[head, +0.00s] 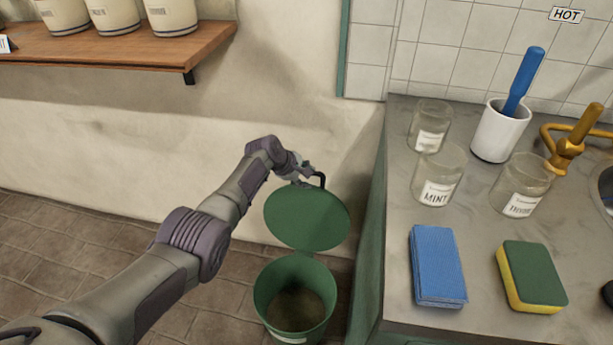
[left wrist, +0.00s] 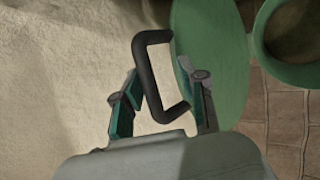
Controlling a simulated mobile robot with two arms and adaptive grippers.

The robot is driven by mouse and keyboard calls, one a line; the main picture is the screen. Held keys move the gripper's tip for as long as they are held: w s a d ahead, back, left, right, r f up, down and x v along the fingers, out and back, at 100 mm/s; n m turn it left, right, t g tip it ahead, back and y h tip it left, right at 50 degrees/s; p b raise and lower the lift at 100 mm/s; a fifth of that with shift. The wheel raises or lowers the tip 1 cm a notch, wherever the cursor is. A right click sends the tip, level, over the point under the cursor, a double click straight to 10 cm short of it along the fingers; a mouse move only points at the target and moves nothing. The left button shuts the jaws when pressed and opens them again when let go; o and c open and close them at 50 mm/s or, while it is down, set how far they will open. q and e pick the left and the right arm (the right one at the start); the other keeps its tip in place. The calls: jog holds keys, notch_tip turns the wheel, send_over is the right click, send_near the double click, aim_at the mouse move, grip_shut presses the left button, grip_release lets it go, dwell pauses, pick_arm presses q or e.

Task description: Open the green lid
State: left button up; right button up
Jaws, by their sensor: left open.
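The green lid (head: 308,218) is raised, standing tilted up above the round green bin (head: 296,302), whose mouth is open and inside shows. A dark handle (head: 321,180) sticks out at the lid's top edge. My left gripper (head: 303,173) is at the lid's upper edge by the handle. In the left wrist view, the black handle (left wrist: 153,75) lies between the two spread fingers of my left gripper (left wrist: 160,100), and the lid (left wrist: 213,60) is beside the right finger. Whether a finger touches the handle or lid, I cannot tell. My right gripper is out of view.
A grey counter (head: 395,290) stands right of the bin, holding glass jars (head: 438,175), a white cup (head: 500,132), a blue cloth (head: 437,268) and a sponge (head: 530,277). A wooden shelf (head: 110,42) with jars is at upper left. Brick floor is free left of the bin.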

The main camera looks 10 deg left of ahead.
pick_arm(q)
jog(key=v, duration=1.2)
dwell(0.3)
